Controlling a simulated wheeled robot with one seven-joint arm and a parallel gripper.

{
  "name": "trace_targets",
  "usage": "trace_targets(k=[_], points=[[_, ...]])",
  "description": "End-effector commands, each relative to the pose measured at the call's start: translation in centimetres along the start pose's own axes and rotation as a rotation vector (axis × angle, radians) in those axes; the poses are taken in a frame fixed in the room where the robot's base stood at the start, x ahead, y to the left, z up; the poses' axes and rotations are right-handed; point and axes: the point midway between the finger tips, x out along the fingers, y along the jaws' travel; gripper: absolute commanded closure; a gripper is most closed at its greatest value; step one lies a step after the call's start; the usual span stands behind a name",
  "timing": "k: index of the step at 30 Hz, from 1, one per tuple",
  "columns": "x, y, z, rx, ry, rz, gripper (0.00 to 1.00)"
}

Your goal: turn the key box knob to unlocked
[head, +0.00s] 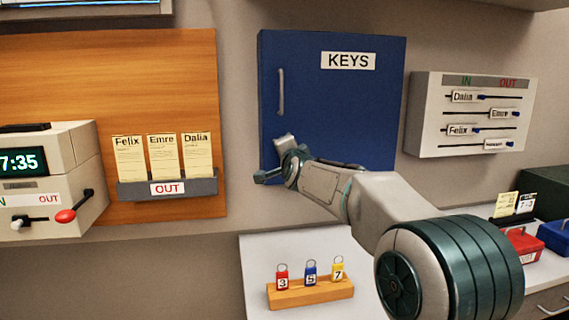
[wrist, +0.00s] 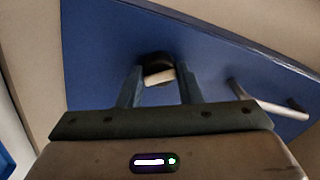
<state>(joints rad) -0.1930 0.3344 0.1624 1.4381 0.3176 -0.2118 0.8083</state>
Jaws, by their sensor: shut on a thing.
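The blue key box (head: 335,105) with the KEYS label hangs on the wall, its door closed. In the head view my gripper (head: 284,143) is at the lower left of the door, and my arm hides the knob there. In the wrist view the key box door (wrist: 95,50) fills the upper part. The knob (wrist: 158,77), a pale bar on a dark round base, sits between the two fingers of my gripper (wrist: 158,85). My gripper is shut on the knob. I cannot read any lock marking.
The door handle (head: 281,92) is above my gripper; it also shows in the wrist view (wrist: 268,100). An OUT card rack (head: 200,187) is to the left. An IN/OUT slider board (head: 425,115) is to the right. A wooden block (head: 310,292) with numbered key tags stands below.

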Motion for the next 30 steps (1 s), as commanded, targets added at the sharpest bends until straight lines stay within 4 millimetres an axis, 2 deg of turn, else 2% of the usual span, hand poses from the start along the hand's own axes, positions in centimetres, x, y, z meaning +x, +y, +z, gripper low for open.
trace_targets(k=[1, 15, 21, 30], points=[[0.00, 0.42, 0.11, 0.047, 0.001, -0.001, 0.91], [0.01, 0.16, 0.03, 0.447, 0.000, 0.000, 0.91], [0.02, 0.10, 0.03, 0.556, 0.000, 0.000, 0.91], [0.02, 0.05, 0.03, 0.631, 0.000, 0.000, 0.91]])
